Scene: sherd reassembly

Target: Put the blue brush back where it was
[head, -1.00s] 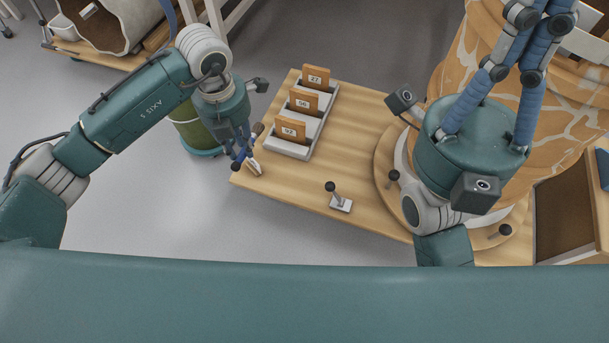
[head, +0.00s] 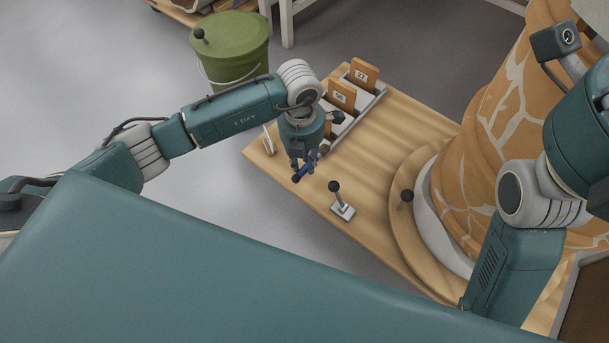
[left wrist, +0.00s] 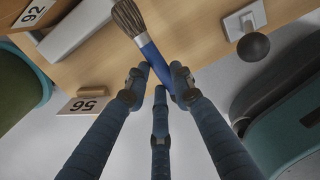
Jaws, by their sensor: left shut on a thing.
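My left gripper (head: 303,166) is shut on the blue brush (head: 301,173), close to the left front edge of the wooden table. In the left wrist view, the fingers (left wrist: 158,88) close around the brush's blue handle (left wrist: 150,55). Its brown bristles point away from the fingers, over the table top. I cannot tell how high the brush is above the table. My right gripper's fingers are outside the views; only part of its arm shows at the right.
A small lever with a black knob (head: 335,187) stands right of the brush. A grey rack (head: 372,98) with numbered orange sherds lies behind. A numbered tag (left wrist: 82,106) is at the table edge. A large cracked orange vessel (head: 500,150) stands at right, a green bucket (head: 230,48) behind.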

